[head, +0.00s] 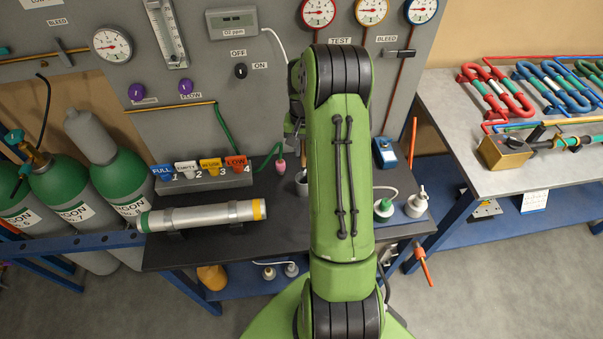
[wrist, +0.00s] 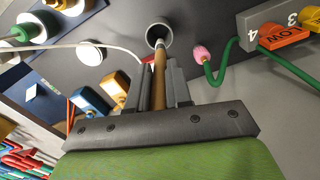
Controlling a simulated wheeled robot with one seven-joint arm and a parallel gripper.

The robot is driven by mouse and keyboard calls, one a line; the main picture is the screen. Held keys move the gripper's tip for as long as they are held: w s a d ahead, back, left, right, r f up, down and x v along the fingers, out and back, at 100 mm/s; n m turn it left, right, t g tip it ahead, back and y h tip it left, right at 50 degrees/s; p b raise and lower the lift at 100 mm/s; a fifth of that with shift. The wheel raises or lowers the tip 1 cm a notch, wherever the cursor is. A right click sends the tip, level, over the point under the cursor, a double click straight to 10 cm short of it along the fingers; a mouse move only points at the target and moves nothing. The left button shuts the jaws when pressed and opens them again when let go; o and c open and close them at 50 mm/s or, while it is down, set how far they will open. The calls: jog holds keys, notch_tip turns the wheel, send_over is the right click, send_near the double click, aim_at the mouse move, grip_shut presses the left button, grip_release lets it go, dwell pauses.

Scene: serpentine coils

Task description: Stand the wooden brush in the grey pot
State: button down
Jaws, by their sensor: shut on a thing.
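The wooden brush (wrist: 159,72) is a thin tan stick in the wrist view, held between the two dark fingers of my gripper (wrist: 162,85). The grey pot (wrist: 149,36) is just beyond the fingers, with its round dark mouth facing the camera. The brush's far end overlaps the pot's mouth; I cannot tell how deep it reaches inside. In the head view the pot (head: 301,189) stands on the dark bench, partly hidden by my green arm. A small part of the brush (head: 303,152) shows above it. My gripper is mostly hidden there behind the arm.
A pink-tipped green hose (wrist: 203,53) is close to the pot. A silver cylinder (head: 205,217) lies to the left, before the numbered tags (head: 205,170). A blue box (head: 385,152) and white bottles (head: 416,203) are to the right. The gauge panel (head: 270,60) rises behind.

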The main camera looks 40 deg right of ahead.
aim_at(303, 163)
jog(key=f, duration=0.8)
jog(key=shift+s+a+f, duration=0.15)
jog(key=shift+s+f, duration=0.05)
jog(key=c, duration=1)
grip_release()
jog(key=shift+c, duration=0.2)
notch_tip(303, 163, up, 12)
jog(key=shift+r, duration=0.1)
jog(key=s+a+r+n+t+h, duration=0.1)
jog(key=s+a+r+n, duration=0.1)
jog(key=a+r, duration=0.55)
jog(key=s+a+r+n+t, duration=0.1)
jog(key=s+a+r+n, duration=0.2)
jog(key=a+r, duration=0.45)
jog(key=s+a+r+n+t+y, duration=0.1)
jog(key=s+a+n, duration=0.4)
jog(key=s+a, duration=0.6)
jog(key=s+r+t, duration=0.1)
jog(key=s+t, duration=0.1)
jog(key=s, duration=0.1)
jog(key=shift+s+t, duration=0.3)
jog(key=shift+s, duration=0.1)
